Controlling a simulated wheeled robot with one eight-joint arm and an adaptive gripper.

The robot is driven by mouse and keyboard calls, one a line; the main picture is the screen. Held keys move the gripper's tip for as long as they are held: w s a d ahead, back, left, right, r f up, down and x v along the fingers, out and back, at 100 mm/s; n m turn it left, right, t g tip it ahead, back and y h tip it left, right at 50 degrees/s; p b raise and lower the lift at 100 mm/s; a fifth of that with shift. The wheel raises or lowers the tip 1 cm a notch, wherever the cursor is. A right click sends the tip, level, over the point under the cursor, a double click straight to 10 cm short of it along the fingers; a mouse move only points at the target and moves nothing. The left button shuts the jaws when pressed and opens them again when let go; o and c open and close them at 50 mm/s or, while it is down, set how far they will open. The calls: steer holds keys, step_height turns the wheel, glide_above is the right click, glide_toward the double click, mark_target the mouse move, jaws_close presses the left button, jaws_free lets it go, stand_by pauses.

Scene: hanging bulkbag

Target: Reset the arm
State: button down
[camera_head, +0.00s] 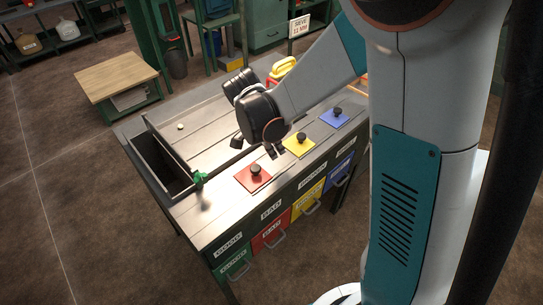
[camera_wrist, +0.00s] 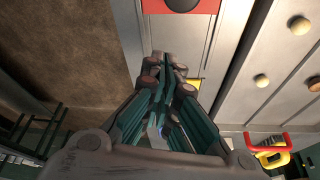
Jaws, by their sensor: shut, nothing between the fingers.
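My gripper shows in the wrist view (camera_wrist: 163,68), where its fingers come together at their tips with nothing between them. In the head view my arm reaches in from the right and bends down over the metal sorting table (camera_head: 214,215). The dark wrist and gripper body hang above the table's middle, beside the red plate and the yellow plate. The fingertips are partly hidden in the head view. My gripper holds nothing.
A green handle (camera_head: 200,178) stands left. A yellow-and-red item (camera_wrist: 270,153) lies behind. A wooden-topped bench (camera_head: 115,76) stands back left.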

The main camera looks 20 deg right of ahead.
steer(key=p+v, duration=0.2)
steer(key=v, duration=0.5)
steer(key=s+d+r+n+t+y, duration=0.1)
steer(key=s+r+n+t+y, duration=0.1)
steer(key=s+r+n, duration=0.3)
steer(key=s+d+r+n+t+y+b, duration=0.1)
steer(key=s+r+n+t, duration=0.3)
steer(key=s+n, duration=0.7)
steer(key=shift+s+d+r+t+y, duration=0.15)
steer(key=shift+d+r+t+y, duration=0.2)
steer(key=shift+d+r, duration=0.35)
steer(key=shift+a, duration=0.1)
